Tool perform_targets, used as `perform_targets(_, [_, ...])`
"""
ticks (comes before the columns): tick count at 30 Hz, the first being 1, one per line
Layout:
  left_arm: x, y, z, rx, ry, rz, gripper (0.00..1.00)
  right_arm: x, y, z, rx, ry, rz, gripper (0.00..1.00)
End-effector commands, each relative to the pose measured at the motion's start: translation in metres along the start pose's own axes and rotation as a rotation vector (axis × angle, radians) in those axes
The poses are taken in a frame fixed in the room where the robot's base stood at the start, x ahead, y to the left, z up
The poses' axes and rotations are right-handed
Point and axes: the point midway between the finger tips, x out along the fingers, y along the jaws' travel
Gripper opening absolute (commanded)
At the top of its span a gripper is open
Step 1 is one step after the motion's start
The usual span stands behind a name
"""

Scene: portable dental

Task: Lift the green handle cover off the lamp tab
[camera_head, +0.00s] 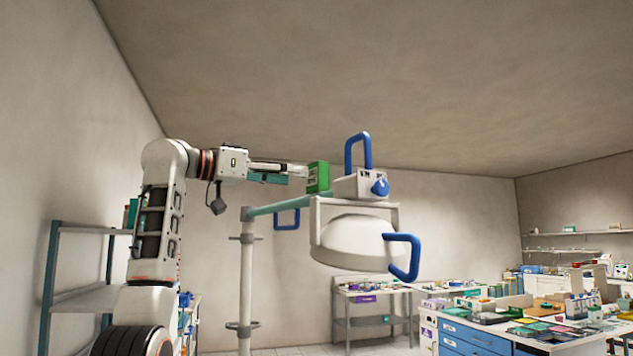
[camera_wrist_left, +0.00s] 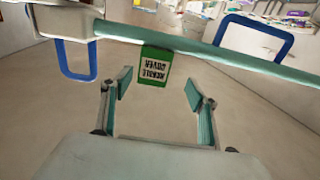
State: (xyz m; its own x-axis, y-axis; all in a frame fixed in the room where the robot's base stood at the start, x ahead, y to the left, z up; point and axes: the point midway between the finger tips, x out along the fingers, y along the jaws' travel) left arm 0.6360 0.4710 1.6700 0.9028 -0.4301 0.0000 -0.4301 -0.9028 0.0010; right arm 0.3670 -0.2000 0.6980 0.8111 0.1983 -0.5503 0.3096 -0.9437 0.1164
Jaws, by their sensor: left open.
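The green handle cover (camera_head: 318,177) is a small block with a dark-lettered label, at the left side of the white lamp box (camera_head: 352,187). In the left wrist view the cover (camera_wrist_left: 154,66) sits ahead, against the teal lamp arm; its lettering appears upside down. The lamp tab is hidden. My left gripper (camera_head: 288,173) comes in from the left, just short of the cover. Its fingers (camera_wrist_left: 159,86) are open, with the cover ahead of the gap and nearer the left finger in that view. Whether any finger touches it cannot be told. My right gripper is out of view.
The lamp head (camera_head: 350,240) hangs below the box, with blue handles above (camera_head: 347,152), at right (camera_head: 415,258) and at left (camera_head: 287,226). A teal lamp arm (camera_head: 285,205) runs to a white pole (camera_head: 245,290) below my arm. A shelf rack (camera_head: 52,290) stands left.

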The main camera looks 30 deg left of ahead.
Motion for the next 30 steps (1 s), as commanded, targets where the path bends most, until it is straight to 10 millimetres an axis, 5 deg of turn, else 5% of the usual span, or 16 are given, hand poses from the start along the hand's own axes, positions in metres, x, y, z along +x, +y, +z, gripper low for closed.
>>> perform_targets(18, [0.069, 0.009, -0.007, -0.003, -0.002, 0.003, 0.60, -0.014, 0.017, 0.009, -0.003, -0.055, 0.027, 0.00])
perform_targets(29, [0.077, 0.008, -0.006, 0.000, -0.001, 0.000, 0.60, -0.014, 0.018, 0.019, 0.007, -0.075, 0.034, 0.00])
perform_targets(30, [0.077, 0.008, -0.006, 0.000, -0.001, 0.000, 0.49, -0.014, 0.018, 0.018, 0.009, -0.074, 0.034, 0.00])
